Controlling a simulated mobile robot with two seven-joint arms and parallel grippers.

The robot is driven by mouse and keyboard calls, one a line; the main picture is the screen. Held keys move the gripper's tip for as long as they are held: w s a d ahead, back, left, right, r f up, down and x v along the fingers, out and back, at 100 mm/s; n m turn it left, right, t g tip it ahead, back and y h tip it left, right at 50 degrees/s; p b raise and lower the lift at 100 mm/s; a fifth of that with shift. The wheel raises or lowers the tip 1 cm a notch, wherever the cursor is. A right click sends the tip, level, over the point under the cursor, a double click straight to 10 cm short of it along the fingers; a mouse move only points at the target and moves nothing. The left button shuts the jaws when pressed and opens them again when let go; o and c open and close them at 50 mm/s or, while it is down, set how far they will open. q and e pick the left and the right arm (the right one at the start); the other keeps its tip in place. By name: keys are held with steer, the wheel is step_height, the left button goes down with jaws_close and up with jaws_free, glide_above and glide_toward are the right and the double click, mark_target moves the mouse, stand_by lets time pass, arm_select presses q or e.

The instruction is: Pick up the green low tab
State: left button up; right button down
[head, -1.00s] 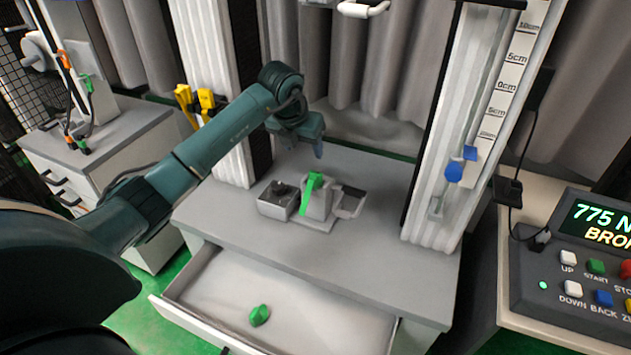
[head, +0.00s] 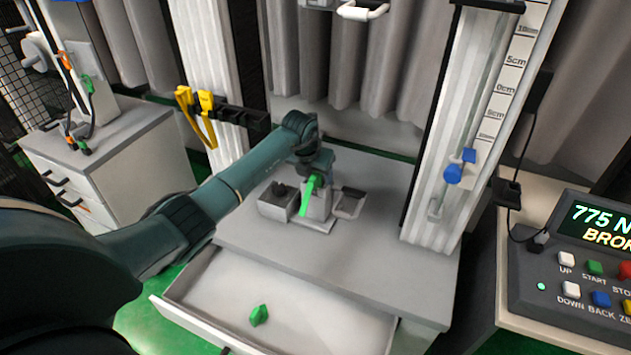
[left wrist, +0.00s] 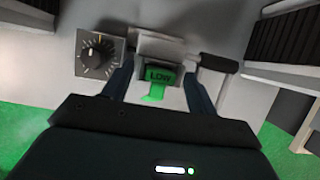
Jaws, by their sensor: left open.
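The green low tab (head: 311,190) stands on the small grey fixture on the bench top. In the left wrist view the tab (left wrist: 159,76) carries the word LOW and lies between the two fingers. My left gripper (head: 316,172) is open at the fixture, its fingers (left wrist: 160,88) on either side of the tab. I cannot tell whether the fingers touch it. In the head view the gripper partly covers the tab's upper end. My right gripper is not in view.
A dial block (head: 279,201) stands left of the fixture, and a dark-handled part (head: 350,203) is on its right. The open drawer (head: 190,315) below holds a green piece (head: 259,315). A control box (head: 590,260) is at the right. The front bench top is clear.

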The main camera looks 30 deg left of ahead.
arm_select(q)
steer(key=c, duration=1.1)
steer(key=shift+o, duration=0.2)
steer(key=shift+r, duration=0.1)
